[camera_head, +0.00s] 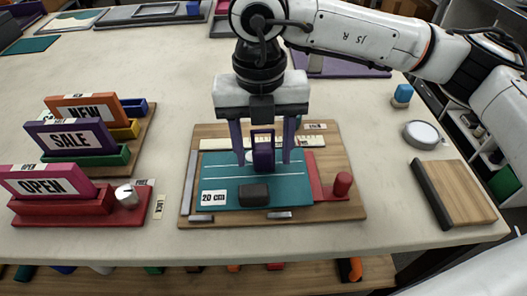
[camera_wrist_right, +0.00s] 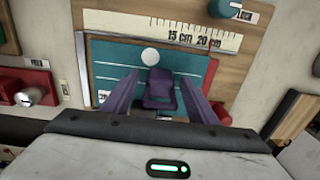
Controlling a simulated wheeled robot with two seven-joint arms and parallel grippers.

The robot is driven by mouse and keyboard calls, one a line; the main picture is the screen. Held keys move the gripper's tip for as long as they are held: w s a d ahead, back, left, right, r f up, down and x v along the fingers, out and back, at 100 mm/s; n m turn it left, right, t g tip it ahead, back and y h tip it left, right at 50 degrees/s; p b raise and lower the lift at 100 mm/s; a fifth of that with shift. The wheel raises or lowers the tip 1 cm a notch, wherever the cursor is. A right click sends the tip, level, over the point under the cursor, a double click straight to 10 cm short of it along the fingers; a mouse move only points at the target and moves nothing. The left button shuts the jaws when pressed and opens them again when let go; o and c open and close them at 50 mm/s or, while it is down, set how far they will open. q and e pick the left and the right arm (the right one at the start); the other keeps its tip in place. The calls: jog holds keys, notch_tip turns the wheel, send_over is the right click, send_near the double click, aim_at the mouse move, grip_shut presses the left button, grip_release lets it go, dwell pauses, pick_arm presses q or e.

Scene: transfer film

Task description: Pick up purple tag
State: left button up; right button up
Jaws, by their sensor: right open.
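The purple tag (camera_head: 263,152) stands on the teal mat (camera_head: 222,169) of the wooden board, and it also shows in the right wrist view (camera_wrist_right: 160,90). My right gripper (camera_head: 264,158) is open above the mat, with one purple finger on each side of the tag. In the right wrist view my fingers (camera_wrist_right: 161,104) show a gap on both sides of the tag. A white disc (camera_wrist_right: 150,56) is right by the tag. My left gripper is not in view.
A dark block (camera_head: 254,195) and a red piece with a knob (camera_head: 342,184) are on the wooden board (camera_head: 345,208). Sign stands reading NEW, SALE (camera_head: 70,139) and OPEN are at the left. A wooden block (camera_head: 458,192) and a round white-topped item (camera_head: 422,134) are at the right.

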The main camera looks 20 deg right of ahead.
jog(key=c, duration=1.1)
jog(key=shift+r, duration=0.15)
notch_tip(320, 180, up, 10)
jog(key=shift+f, duration=0.1)
